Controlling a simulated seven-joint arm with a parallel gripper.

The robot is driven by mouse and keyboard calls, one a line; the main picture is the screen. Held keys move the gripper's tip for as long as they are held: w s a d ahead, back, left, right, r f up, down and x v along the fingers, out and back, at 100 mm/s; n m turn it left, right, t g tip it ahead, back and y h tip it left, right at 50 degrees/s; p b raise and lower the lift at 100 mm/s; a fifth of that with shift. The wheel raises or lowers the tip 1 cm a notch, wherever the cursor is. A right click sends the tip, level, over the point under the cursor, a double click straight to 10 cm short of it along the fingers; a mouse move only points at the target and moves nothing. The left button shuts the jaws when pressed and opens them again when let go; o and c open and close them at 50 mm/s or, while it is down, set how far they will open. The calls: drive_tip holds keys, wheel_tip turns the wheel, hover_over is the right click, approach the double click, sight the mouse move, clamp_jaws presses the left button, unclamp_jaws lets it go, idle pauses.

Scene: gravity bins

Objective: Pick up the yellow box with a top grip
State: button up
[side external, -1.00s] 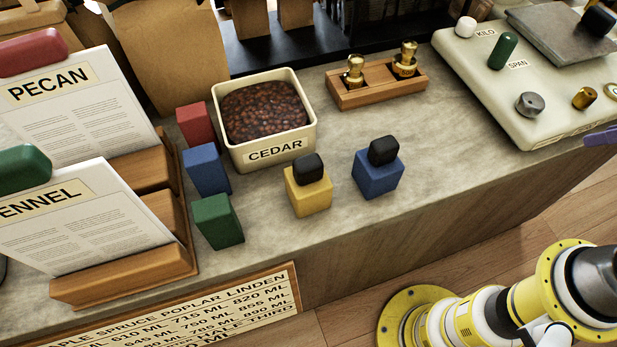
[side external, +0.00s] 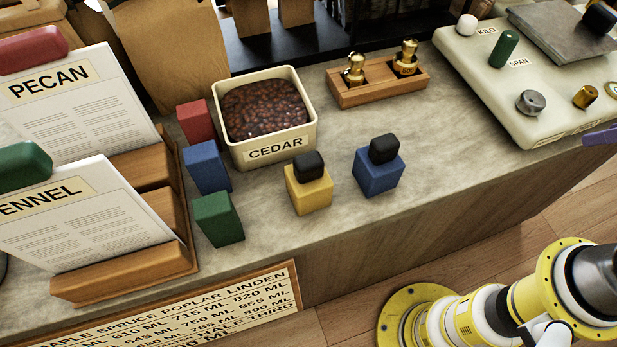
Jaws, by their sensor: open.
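The yellow box (side external: 312,197) stands upright on the stone counter in the side external view, just in front of the cream bin labelled CEDAR. A black rounded block (side external: 309,165) sits on its top and covers much of the top face. My gripper is outside the picture; only part of my arm shows at the lower right, well apart from the yellow box.
A blue box (side external: 378,176) with a black top stands right of the yellow one. Red, blue and green blocks (side external: 219,220) line the left. The CEDAR bin (side external: 273,153) is close behind. A purple piece (side external: 603,135) shows at the right edge.

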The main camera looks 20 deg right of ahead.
drive_tip(key=o, duration=0.5)
